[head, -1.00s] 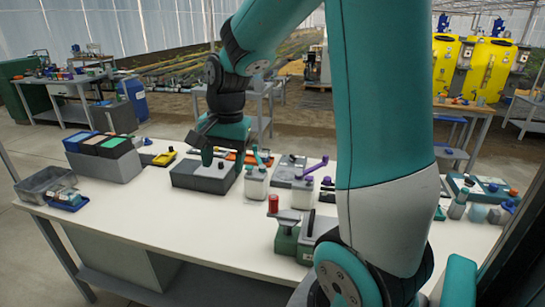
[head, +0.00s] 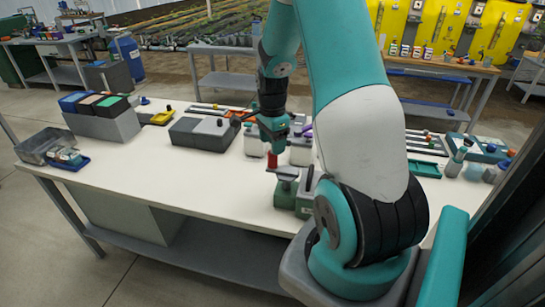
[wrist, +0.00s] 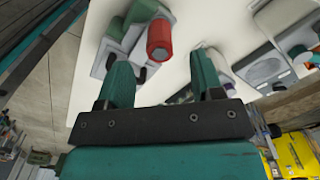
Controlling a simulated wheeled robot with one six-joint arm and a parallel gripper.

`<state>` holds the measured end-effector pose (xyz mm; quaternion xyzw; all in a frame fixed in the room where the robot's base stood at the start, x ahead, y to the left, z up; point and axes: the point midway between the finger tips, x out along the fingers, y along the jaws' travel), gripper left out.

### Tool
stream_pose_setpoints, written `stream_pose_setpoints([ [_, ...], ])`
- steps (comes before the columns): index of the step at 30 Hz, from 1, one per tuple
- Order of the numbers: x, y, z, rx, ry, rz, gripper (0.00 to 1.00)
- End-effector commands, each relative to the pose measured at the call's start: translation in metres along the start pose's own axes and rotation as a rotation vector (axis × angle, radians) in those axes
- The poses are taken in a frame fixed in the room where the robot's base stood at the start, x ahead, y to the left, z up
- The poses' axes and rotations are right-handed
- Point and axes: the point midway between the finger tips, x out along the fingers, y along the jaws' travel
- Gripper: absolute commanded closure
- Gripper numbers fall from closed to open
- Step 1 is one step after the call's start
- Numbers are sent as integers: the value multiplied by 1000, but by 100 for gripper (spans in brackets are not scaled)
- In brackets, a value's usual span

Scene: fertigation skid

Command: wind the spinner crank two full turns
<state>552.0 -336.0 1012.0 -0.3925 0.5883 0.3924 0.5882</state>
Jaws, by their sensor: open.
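A small green-and-grey device with an upright red grip stands at the front of the white table; I take it as the spinner crank. Its red grip (head: 272,161) shows just under my gripper (head: 272,150) in the head view. Whether the fingertips reach down beside the grip I cannot tell. My arm hides part of the device.
White bottles (head: 300,152) stand just behind the device, one with a purple top. A grey box (head: 205,133) lies left of them, and a grey bin (head: 45,145) is at the far left. The table's front left (head: 190,185) is clear.

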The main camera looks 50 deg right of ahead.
Motion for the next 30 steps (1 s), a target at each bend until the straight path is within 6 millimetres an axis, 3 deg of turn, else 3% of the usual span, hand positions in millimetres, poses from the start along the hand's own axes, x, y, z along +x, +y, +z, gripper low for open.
stream_pose_setpoints([
  [3, 24, 1, 0, -1, -2, 6, 39],
  [10, 56, 1, 0, -1, -1, 3, 39],
  [23, 66, 0, 0, -1, 0, -1, 39],
  [30, 66, 0, 0, -1, 0, 0, 92],
])
